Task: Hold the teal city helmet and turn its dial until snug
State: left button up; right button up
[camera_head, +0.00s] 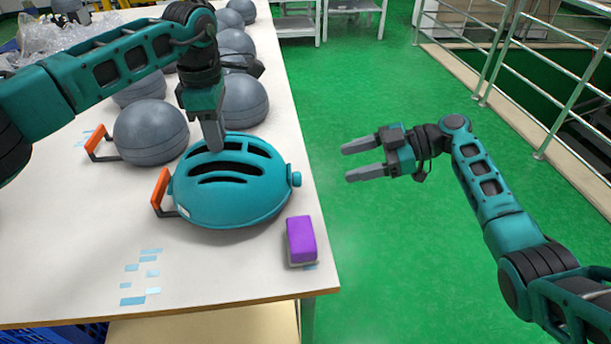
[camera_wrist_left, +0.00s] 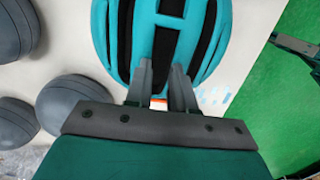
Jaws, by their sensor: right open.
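The teal helmet (camera_head: 236,200) sits on the white table near its right edge, vents facing up. A small teal dial (camera_head: 296,179) sticks out from its right end, and an orange strap (camera_head: 160,190) stands at its left end. My left gripper (camera_head: 216,148) reaches down onto the helmet's top.
Several grey helmets, the nearest one (camera_head: 150,132) with an orange strap, stand behind and left of the teal one. A purple block (camera_head: 301,238) lies near the table's front right corner. Blue stickers (camera_head: 140,280) lie in front. A metal railing (camera_head: 535,80) is at right.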

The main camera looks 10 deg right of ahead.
aim_at(297, 179)
jog(key=x, duration=1.1)
jog(key=shift+f, duration=0.5)
jog(key=shift+c, duration=0.4)
jog(key=c, duration=1)
jog(key=shift+w+m+g, duration=0.15)
jog(key=shift+m+g, duration=0.65)
jog(key=shift+m, duration=0.2)
jog(key=shift+o, duration=0.2)
jog(key=shift+f, duration=0.1)
jog(key=shift+f+g, duration=0.15)
jog(key=shift+g, duration=0.15)
